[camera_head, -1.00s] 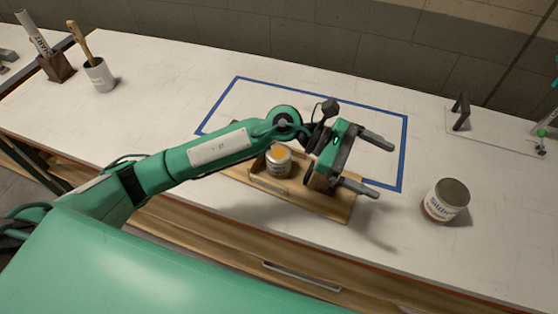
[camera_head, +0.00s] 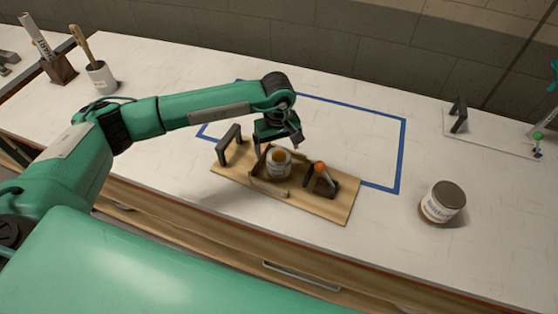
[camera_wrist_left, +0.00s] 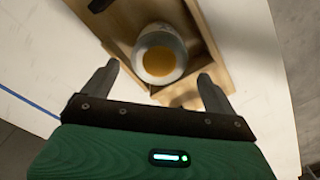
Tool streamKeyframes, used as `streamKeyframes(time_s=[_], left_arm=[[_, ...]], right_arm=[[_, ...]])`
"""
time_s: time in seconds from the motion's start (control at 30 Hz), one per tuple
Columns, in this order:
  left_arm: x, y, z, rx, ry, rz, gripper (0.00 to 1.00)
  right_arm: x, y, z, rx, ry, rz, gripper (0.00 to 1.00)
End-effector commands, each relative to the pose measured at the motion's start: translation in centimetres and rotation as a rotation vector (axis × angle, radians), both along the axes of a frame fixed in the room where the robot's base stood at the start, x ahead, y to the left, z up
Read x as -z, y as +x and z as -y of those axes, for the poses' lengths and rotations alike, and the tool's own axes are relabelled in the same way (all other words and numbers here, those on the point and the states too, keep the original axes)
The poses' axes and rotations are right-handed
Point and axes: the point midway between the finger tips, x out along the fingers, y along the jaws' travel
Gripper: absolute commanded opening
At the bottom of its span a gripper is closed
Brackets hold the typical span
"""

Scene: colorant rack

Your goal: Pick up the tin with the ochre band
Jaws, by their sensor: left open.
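A pale tin (camera_head: 279,166) with an ochre disc on top stands in a wooden rack (camera_head: 338,211); its band is hard to make out. In the left wrist view the same tin (camera_wrist_left: 177,70) shows from above, just beyond the fingertips and between their lines. My left gripper (camera_head: 279,143) is open and empty, pointing down just above and behind the tin. Its fingers also show in the wrist view (camera_wrist_left: 158,75), apart from the tin.
Another labelled tin (camera_head: 442,203) stands alone at right. A brush cup (camera_head: 101,78) stands far left. The blue-taped area behind is largely clear.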

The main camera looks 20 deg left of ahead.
Motion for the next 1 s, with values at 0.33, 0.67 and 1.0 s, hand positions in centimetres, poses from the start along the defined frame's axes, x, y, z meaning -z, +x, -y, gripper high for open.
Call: streamKeyframes(time_s=[0.33, 0.67, 1.0], left_arm=[[2.9, -0.1, 0.2, 0.0, -0.003, -0.003, 0.9], [6.7, -0.5, 0.6, -0.001, -0.002, -0.003, 0.9], [7.7, -0.4, 0.6, 0.0, -0.004, 0.0, 0.9]], right_arm=[[-1.5, 0.0, -0.3, 0.0, 0.004, -0.001, 0.36], [-4.1, 0.0, -0.1, -0.001, 0.002, 0.0, 0.36], [-4.1, 0.0, 0.2, -0.003, -0.002, -0.001, 0.36]])
